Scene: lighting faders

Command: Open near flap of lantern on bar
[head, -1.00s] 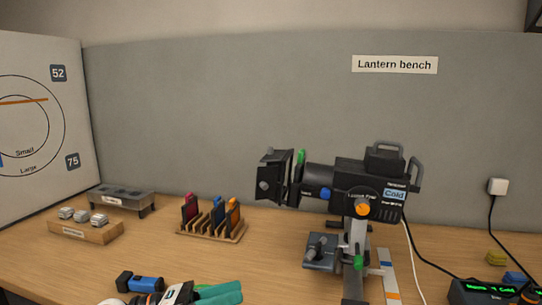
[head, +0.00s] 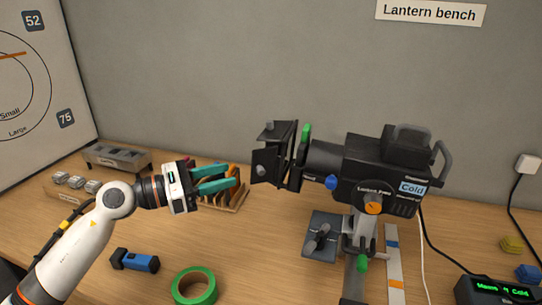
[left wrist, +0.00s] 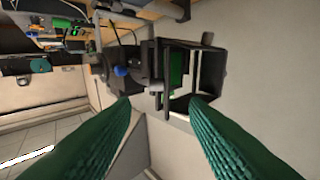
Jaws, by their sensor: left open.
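The black lantern (head: 372,165) is mounted on a grey stand on the bench. Its barndoor flaps (head: 267,164) are at its left end; the near flap (head: 265,163) has a small grey knob. My left gripper (head: 232,178) is open and empty, its teal fingers pointing right, a short gap left of the flaps. In the left wrist view the flaps (left wrist: 210,75) show ahead of and between the two green fingers, not touched. I cannot tell exactly how far the near flap is swung. My right gripper is not in view.
A rack of coloured gel frames (head: 237,200) stands behind my left gripper. A green tape roll (head: 195,288) and a blue torch (head: 135,261) lie in front. A grey clamp plate (head: 320,237) sits below the lantern. Cables run at the right.

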